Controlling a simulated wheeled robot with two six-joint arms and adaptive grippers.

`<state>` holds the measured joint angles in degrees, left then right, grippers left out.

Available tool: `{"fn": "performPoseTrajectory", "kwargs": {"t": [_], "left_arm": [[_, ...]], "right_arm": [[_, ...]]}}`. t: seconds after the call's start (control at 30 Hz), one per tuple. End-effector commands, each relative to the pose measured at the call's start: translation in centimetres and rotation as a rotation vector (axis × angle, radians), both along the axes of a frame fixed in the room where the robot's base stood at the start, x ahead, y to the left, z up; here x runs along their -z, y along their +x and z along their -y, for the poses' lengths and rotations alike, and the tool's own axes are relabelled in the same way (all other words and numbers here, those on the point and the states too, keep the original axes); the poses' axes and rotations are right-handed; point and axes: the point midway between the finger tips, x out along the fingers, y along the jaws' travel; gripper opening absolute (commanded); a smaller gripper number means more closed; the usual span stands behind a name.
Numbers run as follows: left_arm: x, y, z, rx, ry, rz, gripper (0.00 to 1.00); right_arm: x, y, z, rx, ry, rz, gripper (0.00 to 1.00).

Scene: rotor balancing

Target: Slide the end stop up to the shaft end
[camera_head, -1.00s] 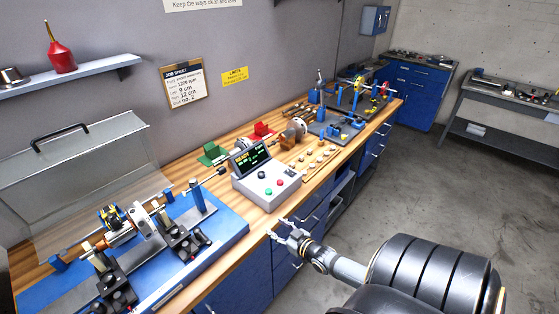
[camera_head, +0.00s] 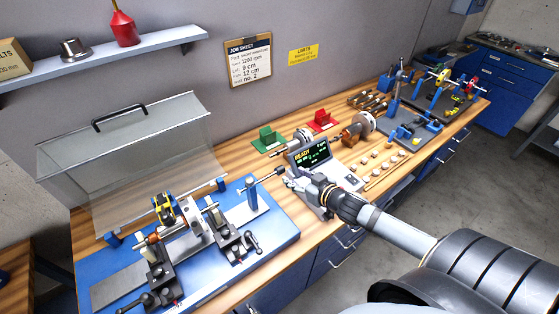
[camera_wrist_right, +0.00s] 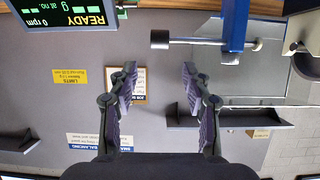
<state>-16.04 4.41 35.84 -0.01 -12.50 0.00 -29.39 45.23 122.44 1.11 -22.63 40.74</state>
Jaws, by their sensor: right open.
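The end stop looks to be the thin rod with a dark round tip (camera_head: 277,171) carried by a blue post (camera_head: 251,196) at the right end of the blue balancing machine (camera_head: 275,238). The rotor shaft (camera_head: 187,223) lies across black supports left of the post, with a visible gap to the rod. My right gripper (camera_head: 290,179) is just right of the dark tip, apart from it. In the right wrist view the jaws (camera_wrist_right: 158,68) are open and empty, with the dark-tipped rod (camera_wrist_right: 160,40) beyond them. My left gripper is out of view.
The grey control box with its READY display (camera_head: 311,152) stands close behind my right gripper. A raised clear cover (camera_head: 140,165) stands behind the machine. Green (camera_head: 268,139) and red (camera_head: 322,120) stands and small weights (camera_head: 385,162) lie farther along the bench.

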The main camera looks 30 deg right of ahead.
Motion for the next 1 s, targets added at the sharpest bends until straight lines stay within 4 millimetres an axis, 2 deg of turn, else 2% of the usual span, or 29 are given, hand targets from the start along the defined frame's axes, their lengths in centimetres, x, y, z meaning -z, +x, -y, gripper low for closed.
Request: {"fn": "performPoseTrajectory", "kwargs": {"t": [0.03,0.1,0.23,0.33,0.5,0.6,0.67,0.93,0.97,1.0], "left_arm": [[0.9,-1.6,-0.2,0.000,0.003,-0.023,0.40],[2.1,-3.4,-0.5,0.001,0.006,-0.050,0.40],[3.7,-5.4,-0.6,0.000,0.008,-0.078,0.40],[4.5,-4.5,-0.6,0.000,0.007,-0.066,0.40],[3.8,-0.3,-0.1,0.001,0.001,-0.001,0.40],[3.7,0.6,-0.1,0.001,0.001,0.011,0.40],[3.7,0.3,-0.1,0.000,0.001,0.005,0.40],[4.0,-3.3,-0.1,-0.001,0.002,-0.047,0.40],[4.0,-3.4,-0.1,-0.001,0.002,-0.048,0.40],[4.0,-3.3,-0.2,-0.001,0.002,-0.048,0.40]], "right_arm": [[0.5,0.4,0.0,0.004,0.002,0.004,0.49],[1.1,1.2,-0.1,0.007,0.004,0.005,0.49],[1.9,3.4,-0.3,0.008,0.009,0.005,0.49],[2.4,5.1,-0.8,0.001,0.012,0.005,0.49],[3.2,7.9,-1.1,0.003,0.009,0.002,0.49],[3.7,8.9,-1.2,0.001,0.005,0.002,0.49],[3.9,9.2,-1.3,-0.001,0.004,0.001,0.49],[4.0,9.4,-1.4,-0.003,0.001,0.001,0.49],[4.0,9.4,-1.4,-0.003,0.001,0.001,0.48],[4.0,9.4,-1.4,-0.003,0.001,0.001,0.42]]}}
